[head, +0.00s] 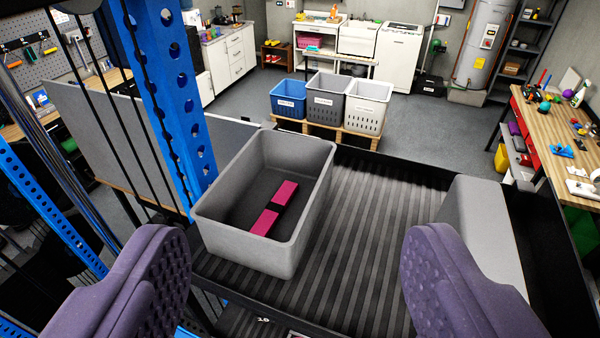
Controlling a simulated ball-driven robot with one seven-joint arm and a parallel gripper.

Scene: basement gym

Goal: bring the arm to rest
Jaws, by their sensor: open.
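My gripper (295,275) shows at the bottom of the head view. Its two purple padded fingers stand wide apart, one at the lower left and one at the lower right. Nothing is between them but the view of the ribbed dark shelf (370,230) beyond. A grey open bin (265,257) stands on that shelf, ahead of the gap and nearer the left finger. Inside the bin lies a magenta item with a black middle band (282,192), flat on the bin floor. I cannot tell from this view whether either finger touches anything.
A blue perforated post (165,80) rises close at the left of the bin. A grey block-like thing (480,235) stands on the shelf's right side. Farther off are blue, grey and white baskets (325,105) on a pallet and a wooden workbench (550,125). The shelf's middle is clear.

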